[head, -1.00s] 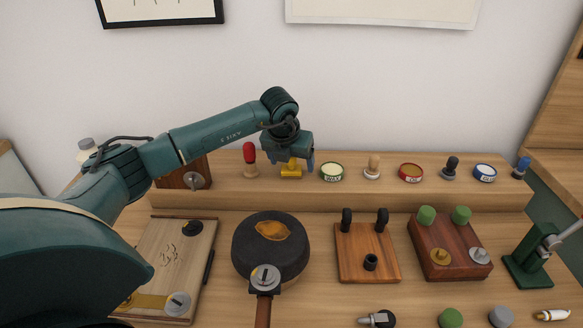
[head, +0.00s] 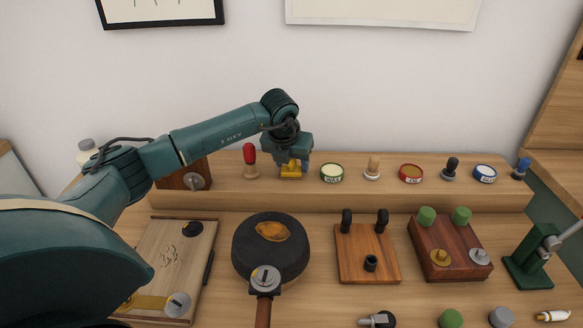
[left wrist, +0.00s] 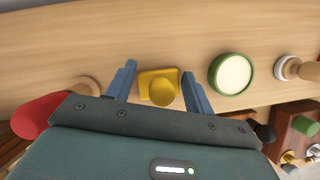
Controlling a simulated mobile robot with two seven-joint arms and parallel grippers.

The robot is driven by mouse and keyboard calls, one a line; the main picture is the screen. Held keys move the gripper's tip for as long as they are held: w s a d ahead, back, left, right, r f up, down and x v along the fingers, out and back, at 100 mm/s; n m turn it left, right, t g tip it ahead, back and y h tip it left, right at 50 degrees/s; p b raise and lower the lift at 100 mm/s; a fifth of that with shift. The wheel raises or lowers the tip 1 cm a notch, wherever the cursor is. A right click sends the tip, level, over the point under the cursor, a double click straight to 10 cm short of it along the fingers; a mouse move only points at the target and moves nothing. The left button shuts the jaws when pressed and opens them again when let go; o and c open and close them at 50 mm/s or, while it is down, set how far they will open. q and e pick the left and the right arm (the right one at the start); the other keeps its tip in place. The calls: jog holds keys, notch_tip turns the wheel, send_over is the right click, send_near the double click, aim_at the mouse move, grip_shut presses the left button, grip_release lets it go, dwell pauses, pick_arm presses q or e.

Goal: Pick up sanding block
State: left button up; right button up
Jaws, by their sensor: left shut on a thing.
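The sanding block appears to be the yellow block with a round knob (head: 291,171) on the raised back shelf. It also shows in the left wrist view (left wrist: 162,92), between the two blue fingers. My left gripper (head: 290,162) reaches down over it from above and is shut on it, one finger on each side. The block still appears to rest on the shelf. In the head view the gripper's body hides its upper part. My right gripper is not in view.
On the shelf (head: 340,199), a red-topped stamp (head: 250,158) stands left of the block and a green-rimmed tin (head: 332,173) right of it, both close. A black round pan (head: 257,252) and a wooden board with pegs (head: 355,262) sit on the lower bench in front.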

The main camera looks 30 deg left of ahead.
pick_arm(q)
jog(key=shift+r, duration=0.1)
notch_tip(320, 180, up, 10)
jog(key=shift+f, duration=0.1)
dwell(0.3)
